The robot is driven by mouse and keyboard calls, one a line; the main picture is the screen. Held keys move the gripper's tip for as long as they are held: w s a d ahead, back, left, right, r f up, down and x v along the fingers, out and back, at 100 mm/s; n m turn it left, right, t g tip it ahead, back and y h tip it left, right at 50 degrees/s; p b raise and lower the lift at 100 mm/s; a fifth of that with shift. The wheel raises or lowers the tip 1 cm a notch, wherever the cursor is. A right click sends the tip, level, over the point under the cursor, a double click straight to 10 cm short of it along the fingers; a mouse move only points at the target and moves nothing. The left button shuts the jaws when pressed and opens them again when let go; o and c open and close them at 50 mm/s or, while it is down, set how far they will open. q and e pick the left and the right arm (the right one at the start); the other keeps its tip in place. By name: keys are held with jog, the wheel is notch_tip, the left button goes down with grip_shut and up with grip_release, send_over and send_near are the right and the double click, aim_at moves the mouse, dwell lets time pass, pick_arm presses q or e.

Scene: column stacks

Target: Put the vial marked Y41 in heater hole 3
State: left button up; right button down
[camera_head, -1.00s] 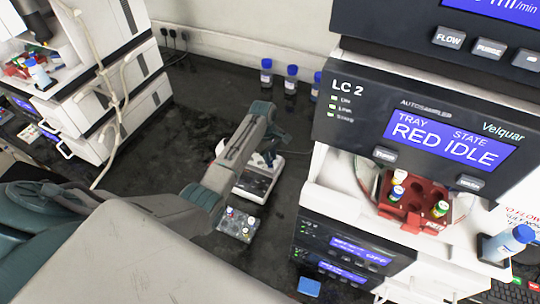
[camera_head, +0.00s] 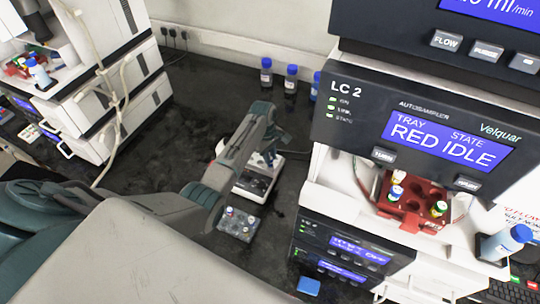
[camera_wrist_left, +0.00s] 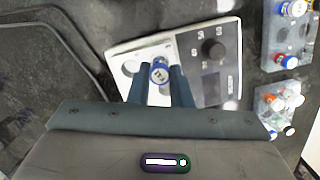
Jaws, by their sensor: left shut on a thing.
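My left gripper (camera_wrist_left: 162,84) is shut on a vial with a blue-rimmed cap (camera_wrist_left: 160,72); the cap's writing is too small to read surely. The gripper (camera_head: 268,158) is over the white heater (camera_head: 252,185) in the head view, mostly hidden behind its own arm. In the left wrist view the heater (camera_wrist_left: 190,92) has a pale plate with round holes on the left and a grey panel with a dark knob on the right. The vial is over the plate; I cannot tell whether its lower end is inside a hole. My right gripper is out of view.
A small vial rack (camera_head: 236,236) stands in front of the heater. Several blue-capped bottles (camera_head: 291,80) stand at the back. The LC 2 autosampler (camera_head: 420,135) with a red vial tray (camera_head: 412,218) is at right. Dark bench is clear left of the heater.

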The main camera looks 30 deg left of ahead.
pick_arm(q)
jog(key=shift+f, duration=0.6)
dwell(0.8)
jog(key=shift+f, duration=0.35)
jog(key=shift+f, duration=0.15)
jog(key=o, duration=1.2)
jog(key=shift+o, duration=0.2)
jog(key=shift+r, duration=3)
